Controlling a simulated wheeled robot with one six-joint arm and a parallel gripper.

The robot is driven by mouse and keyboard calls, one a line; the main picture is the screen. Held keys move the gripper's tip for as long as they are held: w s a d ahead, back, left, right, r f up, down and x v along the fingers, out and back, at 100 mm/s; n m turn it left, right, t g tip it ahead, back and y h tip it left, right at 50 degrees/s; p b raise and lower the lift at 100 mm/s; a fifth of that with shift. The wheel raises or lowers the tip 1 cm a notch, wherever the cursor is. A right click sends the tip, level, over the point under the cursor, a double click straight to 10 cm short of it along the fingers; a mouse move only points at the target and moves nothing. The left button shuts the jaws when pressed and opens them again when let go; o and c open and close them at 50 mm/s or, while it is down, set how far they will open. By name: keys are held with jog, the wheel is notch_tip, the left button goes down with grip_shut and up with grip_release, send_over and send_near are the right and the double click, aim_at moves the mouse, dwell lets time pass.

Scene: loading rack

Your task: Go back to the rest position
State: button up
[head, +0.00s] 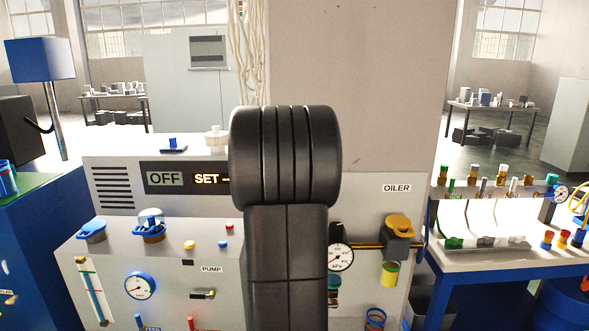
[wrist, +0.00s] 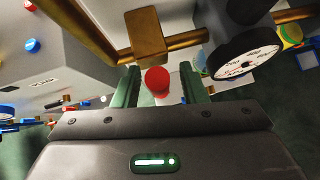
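My gripper (wrist: 158,88) shows in the wrist view, its two green fingers apart. A round red knob (wrist: 157,80) appears between the fingers, with a gap on either side. I cannot tell how far beyond the fingertips it lies. A brass pipe with a square block (wrist: 150,36) runs just past the fingers. In the head view my own black arm stands upright in the middle and hides the gripper and part of the panel behind it.
A pressure gauge (wrist: 243,55) is close to the right finger; it also shows in the head view (head: 341,257). The oiler's yellow-capped valve (head: 399,226) is right of my arm. The pump panel (head: 165,262) is at left, a white bench (head: 500,257) at right.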

jog(key=shift+s+a+r+n+h, duration=0.15)
jog(key=shift+a+n+h, duration=0.35)
jog(key=shift+h, duration=0.4)
jog(key=shift+a, duration=0.15)
